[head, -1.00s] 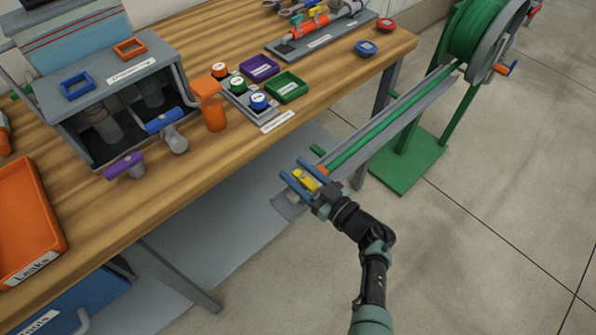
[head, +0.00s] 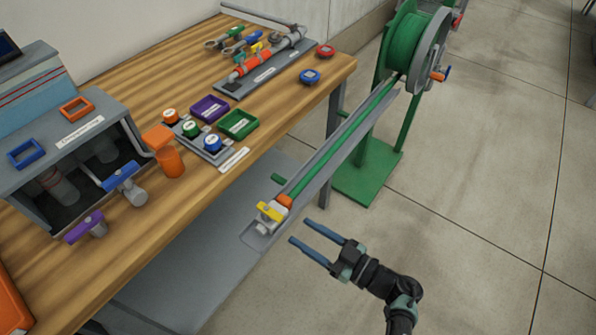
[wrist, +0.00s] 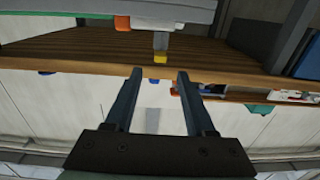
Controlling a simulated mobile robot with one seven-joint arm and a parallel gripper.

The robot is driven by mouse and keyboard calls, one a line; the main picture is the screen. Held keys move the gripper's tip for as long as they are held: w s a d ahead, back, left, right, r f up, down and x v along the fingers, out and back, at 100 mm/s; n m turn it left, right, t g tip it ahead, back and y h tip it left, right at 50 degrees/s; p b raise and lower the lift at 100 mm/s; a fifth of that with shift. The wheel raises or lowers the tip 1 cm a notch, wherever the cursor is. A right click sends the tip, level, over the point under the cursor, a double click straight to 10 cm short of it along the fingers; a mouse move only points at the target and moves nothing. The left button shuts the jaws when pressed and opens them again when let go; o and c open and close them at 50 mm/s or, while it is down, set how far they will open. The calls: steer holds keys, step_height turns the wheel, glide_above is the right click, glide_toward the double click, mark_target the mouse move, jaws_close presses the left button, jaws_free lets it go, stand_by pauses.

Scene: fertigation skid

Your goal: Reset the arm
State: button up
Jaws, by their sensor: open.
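My gripper (head: 307,236) is open and empty in the head view, with its two blue fingers pointing left over the floor. It is apart from the grey trough (head: 335,160) and to the right of the trough's lower end. A green hose (head: 345,140) lies along the trough and ends in an orange collar (head: 284,200) and a yellow-tabbed fitting (head: 269,211). In the wrist view, both fingers of my gripper (wrist: 157,76) show with nothing between them, and the yellow tab (wrist: 160,58) shows beyond their tips.
The wooden workbench (head: 300,95) holds a grey cabinet (head: 85,135) with blue and purple valve handles, small trays, coloured caps and a pipe assembly (head: 265,62). A green hose reel (head: 412,45) stands behind the trough. The floor (head: 480,210) on the right is clear.

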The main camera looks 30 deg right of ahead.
stand_by(0.5)
steer(key=w+d+r+n+t+h+p, duration=0.15)
steer(key=w+r, duration=0.35)
steer(key=r, duration=0.5)
steer(key=w+d+r+n+t+h+p, duration=0.1)
steer(key=w+d+r+t+h, duration=0.15)
steer(key=w+r, duration=0.45)
step_height(320, 180, up, 28)
steer(key=w+a+m+t+h+p, duration=0.1)
steer(key=a+m+t+h+p, duration=0.15)
steer(key=t+h, duration=0.2)
steer(key=s+a+r+m+t+h+p, duration=0.1)
steer(key=s+a+r+m+h+p, duration=0.25)
steer(key=r, duration=0.75)
steer(key=s+a+r+m+h, duration=0.2)
steer(key=a+r+m+h, duration=0.3)
steer(key=r, duration=0.6)
steer(key=s+a+r+n+y+p, duration=0.1)
steer(key=s+a+r+n+y, duration=0.1)
steer(key=s+a+r+y, duration=0.2)
steer(key=s+a+r+n+t+y+p, duration=0.1)
steer(key=s+a+r+y, duration=0.4)
steer(key=a, duration=0.5)
steer(key=shift+a+r+n+y, duration=0.4)
steer(key=shift+n+y, duration=0.25)
steer(key=shift+y, duration=0.15)
